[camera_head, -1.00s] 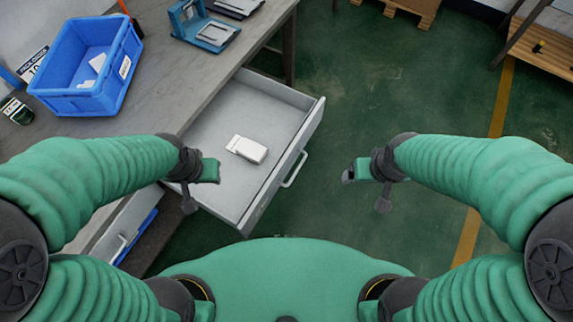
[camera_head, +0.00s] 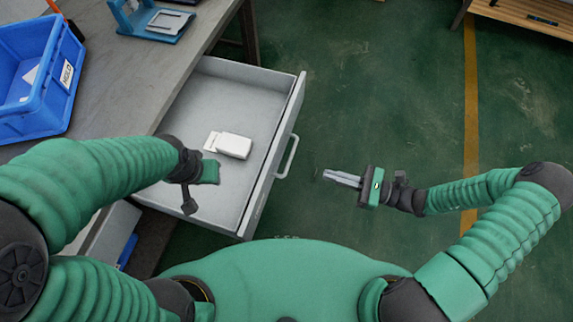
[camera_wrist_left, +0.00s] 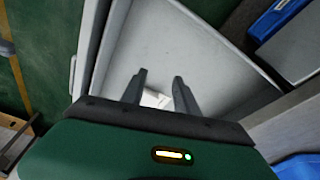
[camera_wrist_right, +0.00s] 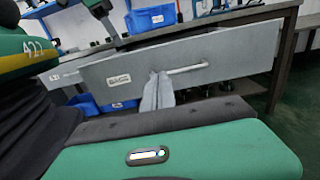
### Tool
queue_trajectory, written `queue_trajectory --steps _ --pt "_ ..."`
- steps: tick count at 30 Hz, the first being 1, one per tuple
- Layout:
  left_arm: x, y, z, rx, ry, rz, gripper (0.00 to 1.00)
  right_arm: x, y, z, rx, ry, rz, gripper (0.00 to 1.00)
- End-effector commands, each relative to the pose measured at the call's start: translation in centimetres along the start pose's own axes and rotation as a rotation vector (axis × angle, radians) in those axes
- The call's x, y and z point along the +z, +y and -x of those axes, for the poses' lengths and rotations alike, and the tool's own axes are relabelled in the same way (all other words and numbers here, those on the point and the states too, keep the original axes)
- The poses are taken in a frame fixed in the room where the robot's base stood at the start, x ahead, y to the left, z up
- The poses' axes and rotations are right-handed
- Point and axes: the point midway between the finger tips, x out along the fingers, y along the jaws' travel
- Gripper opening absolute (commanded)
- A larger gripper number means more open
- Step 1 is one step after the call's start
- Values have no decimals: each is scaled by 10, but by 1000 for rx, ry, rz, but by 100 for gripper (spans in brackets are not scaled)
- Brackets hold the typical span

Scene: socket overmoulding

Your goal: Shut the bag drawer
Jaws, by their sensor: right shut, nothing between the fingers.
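The bag drawer (camera_head: 215,119) is a grey drawer pulled out from under the workbench, with a white packet (camera_head: 233,145) lying inside. Its bar handle (camera_head: 288,157) is on the right-hand front panel. My right gripper (camera_head: 328,175) is shut and empty, pointing left toward the front panel, with a gap to the handle. In the right wrist view the front panel (camera_wrist_right: 125,77) and handle (camera_wrist_right: 188,69) lie ahead, with the fingers (camera_wrist_right: 157,92) overlapping the handle's left end. My left gripper hangs over the drawer; in the left wrist view its fingers (camera_wrist_left: 158,82) are apart and empty above the packet.
The workbench top (camera_head: 140,95) carries a blue bin (camera_head: 42,125) and a blue fixture (camera_head: 150,25). The green floor (camera_head: 390,100) right of the drawer is clear.

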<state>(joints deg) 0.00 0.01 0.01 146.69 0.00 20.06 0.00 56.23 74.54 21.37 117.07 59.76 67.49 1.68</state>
Motion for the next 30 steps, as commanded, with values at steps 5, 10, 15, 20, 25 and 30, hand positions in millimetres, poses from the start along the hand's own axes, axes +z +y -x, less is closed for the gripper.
queue_trajectory --steps 5,10,15,20,25,30 --pt "0 0 -3 0 1 0 36 0 2 -26 7 1 -2 0" --pt "2 0 -8 0 1 0 36 -1 3 -64 10 3 -1 0" --pt "3 0 -14 0 1 0 36 -1 4 -101 11 4 0 0" --pt "4 0 -19 0 0 0 36 -2 4 -127 10 6 0 0" --pt "5 0 -20 0 0 0 36 -1 4 -138 8 6 1 0" --pt "4 0 -20 0 0 0 36 0 4 -139 8 7 1 0"
